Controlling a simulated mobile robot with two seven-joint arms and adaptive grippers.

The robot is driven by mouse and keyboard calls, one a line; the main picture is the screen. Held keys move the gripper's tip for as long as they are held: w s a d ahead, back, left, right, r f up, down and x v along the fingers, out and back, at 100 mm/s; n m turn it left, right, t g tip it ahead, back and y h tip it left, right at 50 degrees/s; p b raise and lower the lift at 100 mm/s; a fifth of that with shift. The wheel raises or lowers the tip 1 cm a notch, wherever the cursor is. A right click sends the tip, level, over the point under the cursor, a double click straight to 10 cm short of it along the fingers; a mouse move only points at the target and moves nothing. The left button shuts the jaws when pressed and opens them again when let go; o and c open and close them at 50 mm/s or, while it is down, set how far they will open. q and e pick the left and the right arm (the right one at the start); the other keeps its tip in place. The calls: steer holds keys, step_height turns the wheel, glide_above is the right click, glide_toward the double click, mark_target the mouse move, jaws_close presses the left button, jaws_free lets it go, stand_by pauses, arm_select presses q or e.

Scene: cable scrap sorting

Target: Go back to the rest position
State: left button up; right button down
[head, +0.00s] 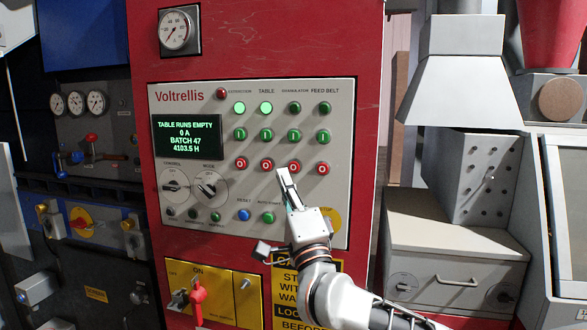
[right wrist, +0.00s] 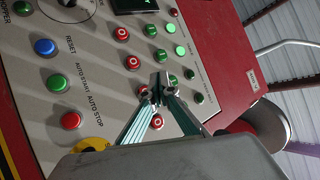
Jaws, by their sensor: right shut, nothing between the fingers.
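My right gripper (head: 285,181) is in front of the Voltrellis control panel (head: 337,215), its fingertips just below the row of red stop buttons (head: 267,164). In the right wrist view its fingers (right wrist: 161,82) are shut and empty, over the panel between the red and green buttons. Whether the tips touch the panel I cannot tell. My right arm comes in from the bottom right. Two lamps in the top row, one of them the table lamp (head: 265,108), are bright green. The display (head: 187,136) reads "TABLE RUNS EMPTY, 0 A". My left gripper is not in view.
A red switch handle (head: 198,293) sticks out of the yellow plate at the lower left. A dark panel with gauges (head: 96,101) stands at the left. At the right are a grey hood (head: 457,90) and a grey cabinet with a drawer handle (head: 456,281).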

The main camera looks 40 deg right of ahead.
steer(key=shift+f, duration=0.1)
stand_by(0.5)
steer(key=s+a+f+n+g+y, duration=0.1)
steer(key=s+a+f+n+y, duration=0.1)
steer(key=a+f+n+y, duration=0.65)
steer(key=s+a+f+n+g, duration=0.2)
steer(key=f+n, duration=0.3)
steer(key=f, duration=0.9)
steer(key=s+a+f+n+g+y, duration=0.1)
steer(key=s+a+f+n+y, duration=0.1)
steer(key=a+f+n+y, duration=0.65)
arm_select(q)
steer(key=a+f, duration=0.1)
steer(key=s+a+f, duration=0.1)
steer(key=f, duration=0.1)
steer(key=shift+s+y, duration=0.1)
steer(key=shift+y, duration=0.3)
arm_select(e)
steer(key=s+d+f+g+h, duration=0.1)
steer(key=s+f+g+h, duration=0.2)
steer(key=s+f, duration=0.3)
steer(key=s+d+f+n+g+h, duration=0.1)
steer(key=s+f, duration=0.5)
steer(key=f, duration=1)
steer(key=s+d+f+g+h, duration=0.3)
steer(key=s+f+g+h, duration=0.1)
steer(key=f, duration=0.8)
steer(key=shift+s+d+n+g+h, duration=0.25)
steer(key=shift+s+g, duration=0.35)
steer(key=shift+s, duration=0.4)
